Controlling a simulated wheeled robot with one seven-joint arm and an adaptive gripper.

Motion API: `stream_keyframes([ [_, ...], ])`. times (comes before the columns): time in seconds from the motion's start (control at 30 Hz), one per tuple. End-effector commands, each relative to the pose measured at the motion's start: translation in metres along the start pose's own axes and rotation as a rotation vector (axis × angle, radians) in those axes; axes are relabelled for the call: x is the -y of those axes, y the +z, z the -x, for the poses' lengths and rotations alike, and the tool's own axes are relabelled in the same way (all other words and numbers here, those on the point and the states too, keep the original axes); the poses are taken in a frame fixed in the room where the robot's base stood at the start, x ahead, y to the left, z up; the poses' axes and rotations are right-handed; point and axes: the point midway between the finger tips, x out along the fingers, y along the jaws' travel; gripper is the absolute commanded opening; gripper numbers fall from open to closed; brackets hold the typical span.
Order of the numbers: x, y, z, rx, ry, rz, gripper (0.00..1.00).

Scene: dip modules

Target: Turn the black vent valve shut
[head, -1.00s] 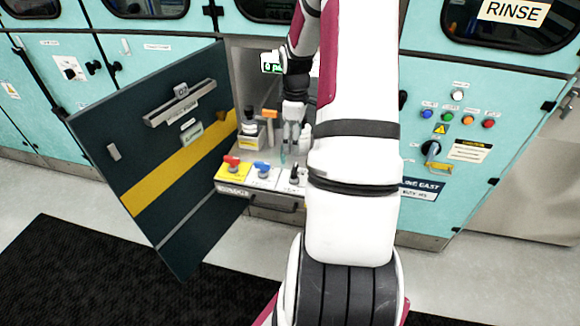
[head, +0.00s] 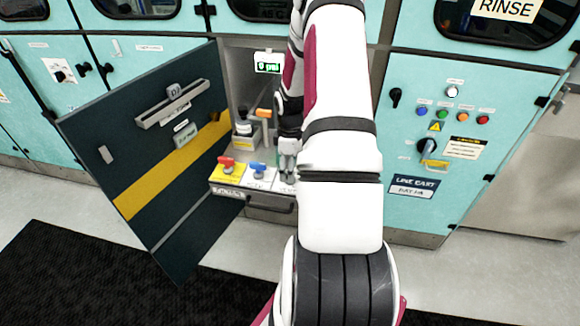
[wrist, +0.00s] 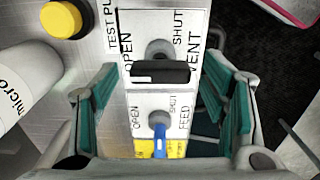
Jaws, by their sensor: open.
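The black vent valve (wrist: 160,72) shows in the wrist view as a dark bar handle lying across the picture on a round grey hub. Its white plate reads VENT, with OPEN to the left of the hub and SHUT to the right. My gripper (wrist: 160,92) is open, with one teal-padded finger on each side of the handle and a visible gap to both. In the head view my gripper (head: 288,172) is low at the front of the valve shelf and hides the black valve.
The blue feed valve (wrist: 160,138) sits close beside the vent valve; the red valve (head: 227,164) is further left. A yellow button (wrist: 60,19) and a white bottle (wrist: 22,82) are near the left finger. The open dark door (head: 150,165) stands left.

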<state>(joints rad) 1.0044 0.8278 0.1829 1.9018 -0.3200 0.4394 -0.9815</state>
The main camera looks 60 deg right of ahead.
Motion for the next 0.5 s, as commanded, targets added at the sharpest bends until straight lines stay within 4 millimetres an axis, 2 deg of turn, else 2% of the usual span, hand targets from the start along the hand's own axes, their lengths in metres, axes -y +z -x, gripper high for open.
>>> stream_keyframes([
  [0.07,0.0,0.0001,0.0001,0.0,0.0,0.0,0.64],
  [0.27,0.0001,0.0001,0.0002,0.0,0.0,0.0,0.19],
  [0.5,0.0001,0.0001,0.0002,0.0,0.0,-0.009,0.19],
])
